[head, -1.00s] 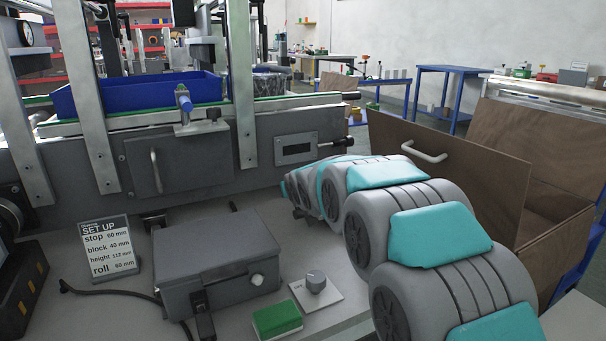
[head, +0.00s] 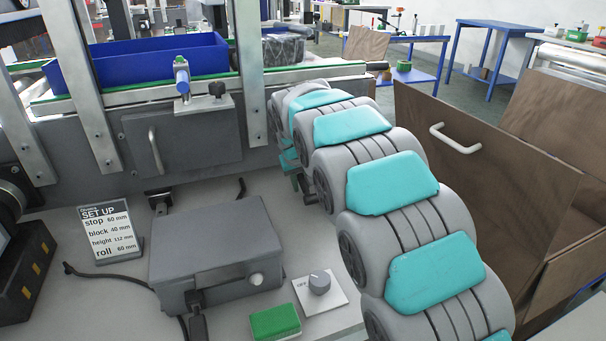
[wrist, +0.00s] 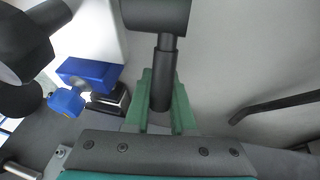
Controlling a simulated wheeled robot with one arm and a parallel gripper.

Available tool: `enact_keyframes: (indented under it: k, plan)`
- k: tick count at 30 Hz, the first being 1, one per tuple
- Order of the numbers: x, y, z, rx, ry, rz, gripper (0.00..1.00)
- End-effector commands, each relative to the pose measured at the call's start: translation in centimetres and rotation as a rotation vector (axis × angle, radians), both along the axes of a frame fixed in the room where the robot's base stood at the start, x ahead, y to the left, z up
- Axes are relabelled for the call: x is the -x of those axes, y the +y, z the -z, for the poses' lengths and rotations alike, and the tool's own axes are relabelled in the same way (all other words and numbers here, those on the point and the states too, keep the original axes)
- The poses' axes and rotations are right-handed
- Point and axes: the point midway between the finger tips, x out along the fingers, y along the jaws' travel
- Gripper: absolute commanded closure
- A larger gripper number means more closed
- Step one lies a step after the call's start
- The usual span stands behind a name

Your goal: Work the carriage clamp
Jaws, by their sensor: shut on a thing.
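In the wrist view my gripper (wrist: 162,96) has its two green fingers on either side of a black cylindrical handle (wrist: 166,52) and is shut on it. The handle hangs down from a thicker black cylinder at the top edge. I cannot tell from its shape alone whether this handle belongs to the carriage clamp. In the head view my own arm hides the handle and most of the gripper, which is close to the front of the grey machine (head: 70,150).
A blue block with a knob (wrist: 88,73) is left of the fingers, and a dark bar (wrist: 275,105) is right. In the head view, a grey box (head: 215,245), a set-up card (head: 103,228), a dial (head: 319,284) and a green block (head: 275,322) occupy the bench.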

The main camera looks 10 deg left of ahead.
Motion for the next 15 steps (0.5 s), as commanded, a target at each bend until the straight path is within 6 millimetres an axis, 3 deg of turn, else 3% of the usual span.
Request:
enact_keyframes:
  k: [15]
  plan:
    - [0.33, 0.03, 0.25, 0.013, 0.019, -0.001, 1.0]
